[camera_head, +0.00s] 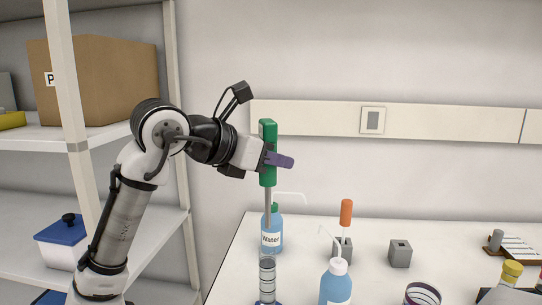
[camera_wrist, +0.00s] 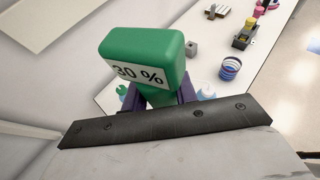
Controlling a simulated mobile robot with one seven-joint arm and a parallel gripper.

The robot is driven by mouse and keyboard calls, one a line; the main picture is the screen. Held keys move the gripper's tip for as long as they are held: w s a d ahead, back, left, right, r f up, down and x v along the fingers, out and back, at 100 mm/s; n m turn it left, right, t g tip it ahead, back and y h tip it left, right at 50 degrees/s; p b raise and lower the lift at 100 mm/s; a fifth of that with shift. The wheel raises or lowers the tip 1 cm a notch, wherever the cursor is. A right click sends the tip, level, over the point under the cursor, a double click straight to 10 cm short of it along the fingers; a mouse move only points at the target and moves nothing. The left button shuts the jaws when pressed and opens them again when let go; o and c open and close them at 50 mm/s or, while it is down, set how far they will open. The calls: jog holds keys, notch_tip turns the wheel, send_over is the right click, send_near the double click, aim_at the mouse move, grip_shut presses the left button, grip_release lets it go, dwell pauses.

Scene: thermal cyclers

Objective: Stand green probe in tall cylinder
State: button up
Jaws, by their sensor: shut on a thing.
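The green probe (camera_head: 268,135) is upright, with its grey shaft pointing down. My gripper (camera_head: 272,158) is shut on its green handle, with purple fingers on its sides. In the wrist view the green handle (camera_wrist: 143,55) shows a "30 %" label between the purple fingers (camera_wrist: 160,97). The tall cylinder (camera_head: 267,275) is clear with dark markings and stands upright at the table's left front, below the probe. The shaft lines up with the cylinder in the head view. I cannot tell whether the tip is inside its mouth. The shaft is hidden in the wrist view.
A blue water bottle (camera_head: 272,238) stands behind the shaft. Another wash bottle (camera_head: 336,285) stands to the cylinder's right. An orange-handled tool (camera_head: 346,212) stands in a grey block (camera_head: 343,250), beside an empty-looking block (camera_head: 400,254). A shelf rack (camera_head: 175,150) is at the left.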

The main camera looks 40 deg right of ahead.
aim_at(266, 226)
notch_tip(266, 226, down, 11)
jog(key=b, duration=1)
jog(key=shift+f+b, duration=0.15)
jog(key=shift+b, duration=0.15)
jog(key=shift+a, duration=0.15)
jog(key=o, duration=1.5)
jog(key=shift+c, duration=0.2)
jog(key=shift+f+b, duration=1.1)
jog(key=shift+f, duration=0.15)
dwell(0.9)
jog(key=v, duration=1.4)
jog(key=shift+b, duration=0.35)
